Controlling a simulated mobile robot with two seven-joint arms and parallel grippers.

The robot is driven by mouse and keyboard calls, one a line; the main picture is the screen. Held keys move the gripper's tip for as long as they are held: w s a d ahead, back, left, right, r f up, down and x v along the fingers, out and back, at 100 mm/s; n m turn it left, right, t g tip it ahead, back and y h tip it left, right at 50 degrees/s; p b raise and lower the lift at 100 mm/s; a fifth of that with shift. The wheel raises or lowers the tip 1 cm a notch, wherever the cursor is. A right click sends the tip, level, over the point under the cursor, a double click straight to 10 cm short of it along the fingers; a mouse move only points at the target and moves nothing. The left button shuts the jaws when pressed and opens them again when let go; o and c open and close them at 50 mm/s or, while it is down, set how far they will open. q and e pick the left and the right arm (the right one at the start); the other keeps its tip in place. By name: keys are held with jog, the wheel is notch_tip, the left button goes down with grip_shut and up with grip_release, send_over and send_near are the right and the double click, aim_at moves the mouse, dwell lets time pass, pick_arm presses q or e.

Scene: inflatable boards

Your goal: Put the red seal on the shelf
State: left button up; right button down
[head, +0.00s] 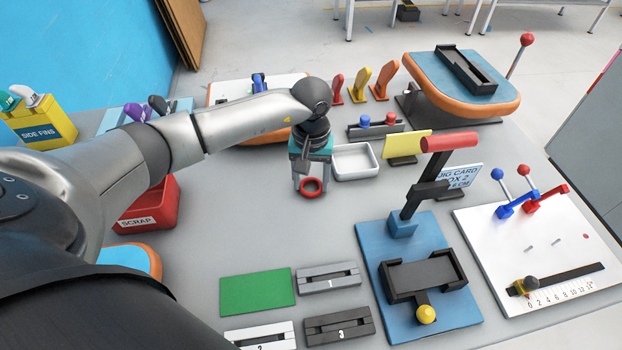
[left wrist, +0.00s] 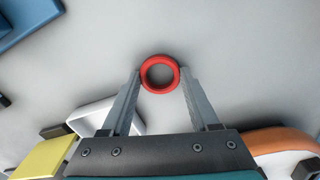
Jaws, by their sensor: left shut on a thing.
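The red seal is a small red ring (head: 311,194). My left gripper (head: 310,184) points down over the middle of the grey table and is shut on it. In the left wrist view the ring (left wrist: 160,59) sits between the two fingertips (left wrist: 160,76), one touching each side, with its hole facing the camera. I cannot tell whether the ring touches the table. I cannot make out for certain which thing is the shelf. My right gripper is not in view.
A white tray (head: 355,174) stands just right of my gripper. A dark rack (head: 362,134) with blue and red knobs is behind it. A yellow card (head: 408,144), a blue jig (head: 455,309) and a red scrap bin (head: 150,214) stand around. The table in front of the gripper is clear.

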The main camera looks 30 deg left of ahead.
pick_arm(q)
jog(key=o, duration=1.3)
jog(key=shift+f, duration=0.1)
